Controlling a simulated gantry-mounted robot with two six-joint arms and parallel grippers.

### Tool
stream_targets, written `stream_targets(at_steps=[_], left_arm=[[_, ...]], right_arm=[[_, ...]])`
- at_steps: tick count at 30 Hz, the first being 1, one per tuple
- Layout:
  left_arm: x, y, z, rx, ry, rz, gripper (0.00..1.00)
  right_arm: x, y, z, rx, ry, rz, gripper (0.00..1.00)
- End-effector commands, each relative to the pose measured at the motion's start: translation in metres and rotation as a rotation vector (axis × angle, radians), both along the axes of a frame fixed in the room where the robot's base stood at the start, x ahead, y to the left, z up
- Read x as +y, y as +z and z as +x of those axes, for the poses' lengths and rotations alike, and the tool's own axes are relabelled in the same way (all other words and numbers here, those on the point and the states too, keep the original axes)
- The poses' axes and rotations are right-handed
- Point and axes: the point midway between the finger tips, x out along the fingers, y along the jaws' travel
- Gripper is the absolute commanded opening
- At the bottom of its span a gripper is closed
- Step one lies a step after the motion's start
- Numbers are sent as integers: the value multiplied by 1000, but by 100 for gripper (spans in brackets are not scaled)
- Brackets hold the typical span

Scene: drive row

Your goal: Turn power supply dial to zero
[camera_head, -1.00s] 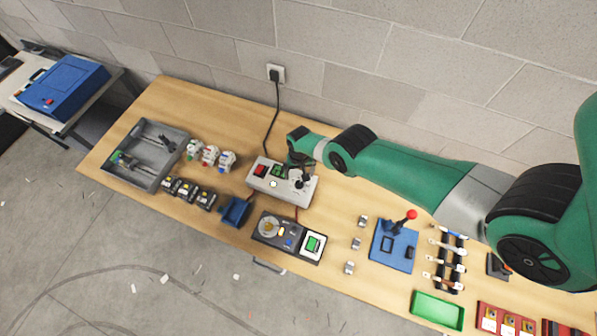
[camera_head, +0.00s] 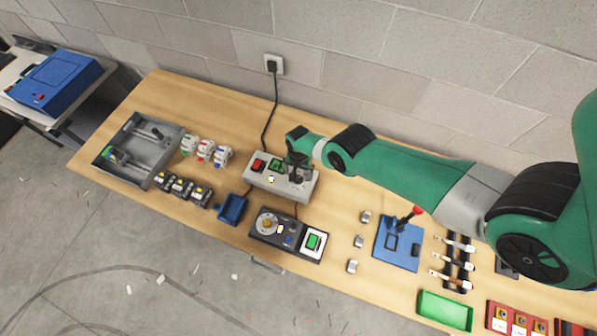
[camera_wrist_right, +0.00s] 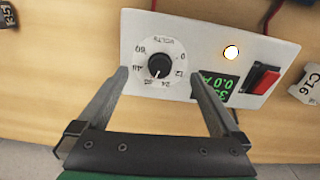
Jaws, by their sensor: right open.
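The power supply (camera_head: 262,179) is a light grey box with a red switch, a green display and a dial; it stands near the middle of the bench. In the right wrist view, its black round dial (camera_wrist_right: 159,65) sits inside a volts scale, with a white pointer mark toward the lower part of the scale, near 24 and 36. The green display (camera_wrist_right: 219,85) is partly covered by a finger. My right gripper (camera_wrist_right: 159,75) is open, its fingertips on either side of the dial and apart from it. In the head view, my right gripper (camera_head: 299,170) hides the dial. My left gripper is not in view.
A black panel (camera_head: 262,238) with a round dial and green screen lies in front. A blue bin (camera_head: 231,208), black blocks and a grey tray (camera_head: 119,167) are left. A blue lever base (camera_head: 398,252) and green tray (camera_head: 446,317) are right. A cable runs to the wall socket.

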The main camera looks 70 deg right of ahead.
Motion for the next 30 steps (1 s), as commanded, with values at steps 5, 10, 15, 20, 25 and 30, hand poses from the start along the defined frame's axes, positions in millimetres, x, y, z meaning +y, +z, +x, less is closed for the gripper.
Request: stream_targets(at_steps=[5, 10, 15, 20, 25, 30], left_arm=[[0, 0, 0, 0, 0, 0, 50], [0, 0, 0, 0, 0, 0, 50], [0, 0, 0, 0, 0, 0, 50], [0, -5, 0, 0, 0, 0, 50], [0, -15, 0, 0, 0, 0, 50], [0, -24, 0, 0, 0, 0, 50]], right_arm=[[0, 0, 0, 0, -359, 0, 100], [0, 0, 0, 0, -502, 0, 100], [0, 0, 0, 0, -502, 0, 100], [0, -4, 0, 0, -501, 0, 100], [0, -15, 0, 0, -500, 0, 100], [0, -24, 0, 0, -499, 0, 100]])
